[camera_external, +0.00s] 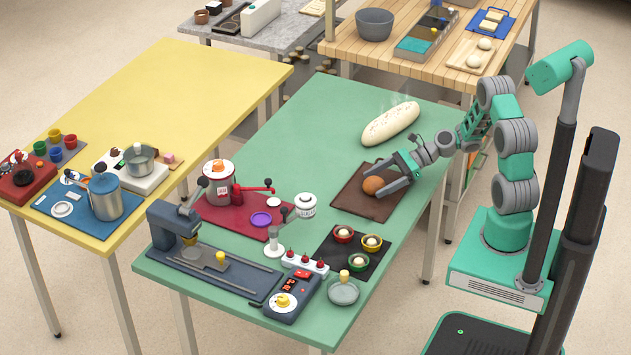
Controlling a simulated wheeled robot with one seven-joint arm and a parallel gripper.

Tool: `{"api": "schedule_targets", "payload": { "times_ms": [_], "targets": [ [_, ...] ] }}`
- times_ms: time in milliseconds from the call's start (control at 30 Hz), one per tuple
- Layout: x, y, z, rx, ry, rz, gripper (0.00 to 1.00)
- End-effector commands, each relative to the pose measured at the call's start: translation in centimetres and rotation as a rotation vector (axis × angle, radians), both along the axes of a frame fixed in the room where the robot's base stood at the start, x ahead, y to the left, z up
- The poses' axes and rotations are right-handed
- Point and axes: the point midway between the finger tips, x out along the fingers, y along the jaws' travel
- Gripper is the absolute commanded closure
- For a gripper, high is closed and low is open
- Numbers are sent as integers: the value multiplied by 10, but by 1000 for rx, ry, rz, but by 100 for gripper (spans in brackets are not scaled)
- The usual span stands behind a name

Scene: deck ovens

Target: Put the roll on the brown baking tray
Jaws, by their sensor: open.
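The roll (373,185) is a small round brown bun. It appears to rest on the brown baking tray (352,201), a flat dark-brown rectangle on the green table, near the tray's middle. My gripper (387,174) is open, low over the tray, reaching in from the right. Its fingers are spread; the nearer fingertip is close beside the roll and the farther one is above and right of it. I cannot tell whether a finger touches the roll.
A long pale loaf (390,123) lies behind the tray. The green table (290,130) is clear at back left.

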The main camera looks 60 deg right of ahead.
Motion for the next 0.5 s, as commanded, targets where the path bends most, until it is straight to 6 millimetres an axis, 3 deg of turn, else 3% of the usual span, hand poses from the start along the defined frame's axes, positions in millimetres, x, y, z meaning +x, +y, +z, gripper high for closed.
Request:
{"api": "schedule_targets", "payload": {
  "times_ms": [267,500],
  "targets": [
    [-1,-2,4,0,0,-1,19],
    [-34,-37,23,-2,-2,-8,19]
  ]
}}
